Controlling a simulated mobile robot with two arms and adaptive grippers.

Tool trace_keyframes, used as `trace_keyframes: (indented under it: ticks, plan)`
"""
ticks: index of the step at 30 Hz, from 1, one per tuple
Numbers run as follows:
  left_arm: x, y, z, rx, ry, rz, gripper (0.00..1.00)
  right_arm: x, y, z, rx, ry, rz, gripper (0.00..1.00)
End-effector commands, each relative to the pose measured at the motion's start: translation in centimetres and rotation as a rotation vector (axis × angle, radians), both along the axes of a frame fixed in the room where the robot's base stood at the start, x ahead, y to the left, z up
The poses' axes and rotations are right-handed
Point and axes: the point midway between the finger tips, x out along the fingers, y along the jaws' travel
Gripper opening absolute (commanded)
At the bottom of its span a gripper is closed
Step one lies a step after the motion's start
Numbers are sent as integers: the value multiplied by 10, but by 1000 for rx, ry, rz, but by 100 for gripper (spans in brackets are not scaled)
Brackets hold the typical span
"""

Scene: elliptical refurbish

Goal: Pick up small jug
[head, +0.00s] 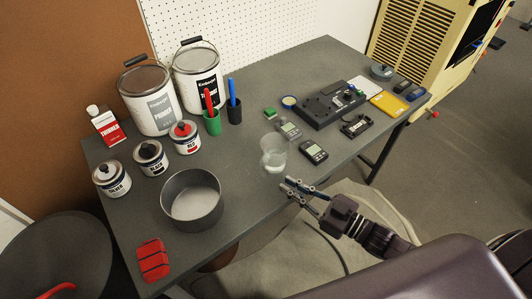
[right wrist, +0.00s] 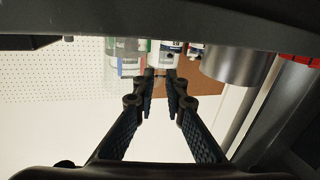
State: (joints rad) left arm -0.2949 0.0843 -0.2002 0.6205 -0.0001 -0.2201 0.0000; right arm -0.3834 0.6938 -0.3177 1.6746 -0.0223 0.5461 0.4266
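The small jug (head: 273,153) is clear, see-through and upright on the grey table near its front edge, in the middle of the head view. My right gripper (head: 287,186) is just in front of the table edge, below and slightly right of the jug in the picture, apart from it. Its two fingers are spread with nothing between them, as the right wrist view (right wrist: 160,88) also shows. My left gripper is not in view.
A grey pot (head: 192,200) stands left of the jug. A black handheld meter (head: 314,151) and a grey one (head: 289,129) lie close to its right. Green (head: 212,124) and dark (head: 234,111) pen cups stand behind. Paint cans (head: 151,100) fill the back left.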

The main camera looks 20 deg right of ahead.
Motion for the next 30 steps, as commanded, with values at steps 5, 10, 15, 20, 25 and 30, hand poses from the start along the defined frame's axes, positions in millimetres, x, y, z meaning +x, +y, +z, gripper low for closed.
trace_keyframes:
  ticks: [5, 10, 15, 20, 25, 30]
  plan:
    - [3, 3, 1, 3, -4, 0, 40, 10, 9, 3, 5, -5, 5, 11]
    - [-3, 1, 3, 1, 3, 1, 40, 25, 20, 3, 6, -4, 4, 11]
    - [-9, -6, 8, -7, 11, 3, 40, 46, 36, 3, 5, -6, 3, 11]
    - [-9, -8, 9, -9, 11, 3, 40, 60, 46, 1, 4, -3, 4, 11]
    - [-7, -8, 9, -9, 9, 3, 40, 62, 48, 0, 3, -2, 4, 11]
    - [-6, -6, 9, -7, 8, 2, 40, 62, 48, 0, 3, -2, 4, 5]
